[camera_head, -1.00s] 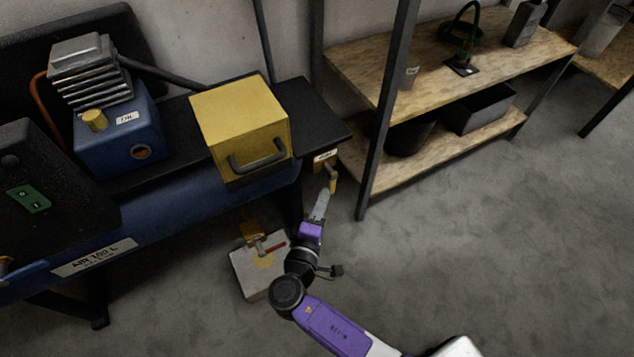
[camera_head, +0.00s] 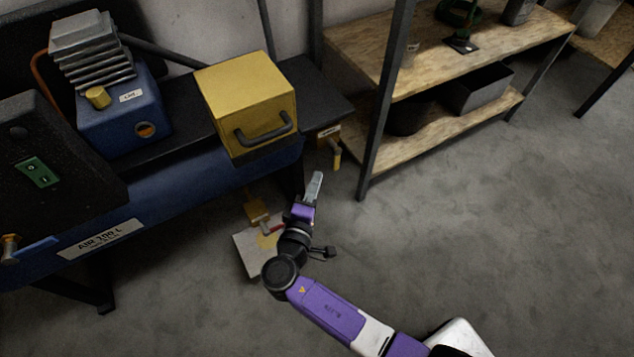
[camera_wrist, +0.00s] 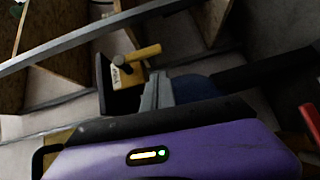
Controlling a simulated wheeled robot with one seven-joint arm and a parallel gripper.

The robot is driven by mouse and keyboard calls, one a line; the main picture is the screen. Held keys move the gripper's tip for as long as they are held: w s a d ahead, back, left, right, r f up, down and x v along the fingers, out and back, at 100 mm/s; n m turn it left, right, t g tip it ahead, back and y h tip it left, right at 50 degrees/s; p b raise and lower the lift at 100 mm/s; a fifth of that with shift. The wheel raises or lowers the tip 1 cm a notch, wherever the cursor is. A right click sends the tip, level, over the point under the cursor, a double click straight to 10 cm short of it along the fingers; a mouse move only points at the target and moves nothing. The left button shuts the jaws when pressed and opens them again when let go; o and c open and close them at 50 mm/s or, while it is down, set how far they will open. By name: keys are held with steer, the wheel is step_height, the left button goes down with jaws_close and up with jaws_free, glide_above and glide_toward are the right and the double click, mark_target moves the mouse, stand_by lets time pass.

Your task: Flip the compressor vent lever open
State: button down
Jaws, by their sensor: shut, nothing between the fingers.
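A small valve with a yellow lever (camera_head: 336,158) hangs under the right end of the blue compressor (camera_head: 190,195), below a pale label (camera_head: 328,131). The lever points down in the head view. It also shows in the wrist view as a yellow bar (camera_wrist: 143,53) beside a label too small to read. My gripper (camera_head: 316,178) is shut and empty, a little below and left of the lever, and looks apart from it. In the wrist view its grey fingers (camera_wrist: 156,90) point toward the valve. I cannot tell the exact gap in depth.
A brass valve (camera_head: 257,212) with a red handle (camera_head: 276,229) sits lower, over a stained pale pad (camera_head: 248,255). A blue lever (camera_head: 37,248) is far left. A yellow box (camera_head: 245,95) stands above. A shelf post (camera_head: 385,110) rises right; open floor lies in front.

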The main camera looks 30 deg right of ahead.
steer(key=p+v, duration=0.2)
steer(key=v, duration=0.8)
steer(key=shift+a+f, duration=0.2)
steer(key=shift+a, duration=0.1)
